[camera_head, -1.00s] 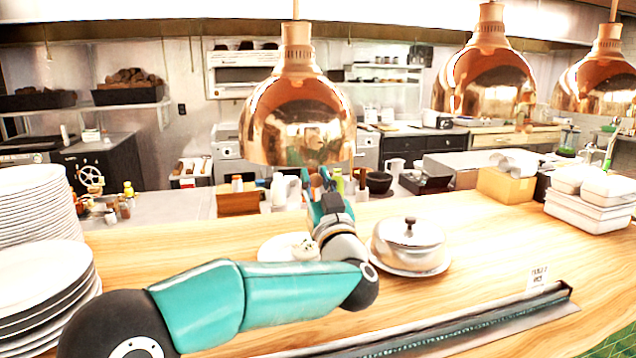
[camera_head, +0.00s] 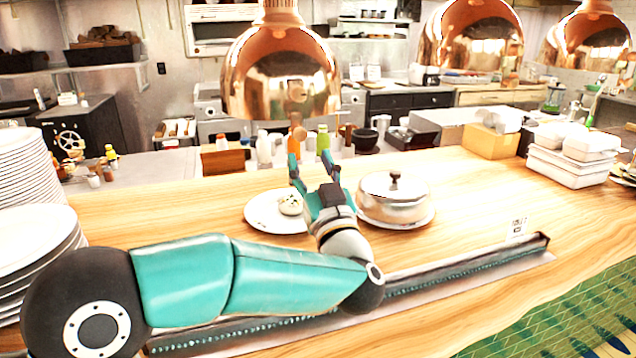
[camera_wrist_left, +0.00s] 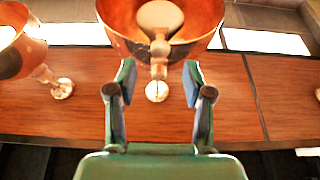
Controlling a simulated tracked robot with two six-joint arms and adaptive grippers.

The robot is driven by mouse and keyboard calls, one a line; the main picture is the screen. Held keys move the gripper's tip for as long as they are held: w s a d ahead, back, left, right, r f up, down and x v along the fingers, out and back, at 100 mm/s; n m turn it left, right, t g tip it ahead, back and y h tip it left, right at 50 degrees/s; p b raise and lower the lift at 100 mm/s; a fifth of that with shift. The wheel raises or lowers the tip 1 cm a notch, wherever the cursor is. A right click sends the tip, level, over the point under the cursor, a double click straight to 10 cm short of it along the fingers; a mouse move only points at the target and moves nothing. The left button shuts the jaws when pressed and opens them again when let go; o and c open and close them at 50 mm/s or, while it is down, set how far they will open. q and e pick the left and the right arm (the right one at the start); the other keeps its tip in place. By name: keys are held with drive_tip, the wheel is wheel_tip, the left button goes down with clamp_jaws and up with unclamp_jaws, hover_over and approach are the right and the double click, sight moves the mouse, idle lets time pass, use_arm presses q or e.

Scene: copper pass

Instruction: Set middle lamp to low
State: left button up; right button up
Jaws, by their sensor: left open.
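Three copper dome lamps hang in a row in the head view: a near left one (camera_head: 282,75), one between (camera_head: 470,40) and a far right one (camera_head: 588,45). My left gripper (camera_head: 312,162) is open and empty, pointing up below the near left lamp. A small copper knob (camera_head: 298,132) shows under that lamp's rim. In the left wrist view, a lamp (camera_wrist_left: 115,25) with a pale bulb is ahead, and its knob (camera_wrist_left: 159,48) appears between the open fingers (camera_wrist_left: 158,88); I see no contact. My right gripper is out of view.
A white plate with food (camera_head: 262,212) and a covered metal dish (camera_head: 395,205) stand on the wooden counter (camera_head: 470,190) near my arm. Plate stacks (camera_head: 30,245) stand at left, white containers (camera_head: 570,165) at right. Another lamp (camera_wrist_left: 15,50) shows at left in the wrist view.

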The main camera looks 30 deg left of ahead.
use_arm(q)
drive_tip(key=shift+v, duration=2.3)
drive_tip(key=shift+w+f, duration=0.1)
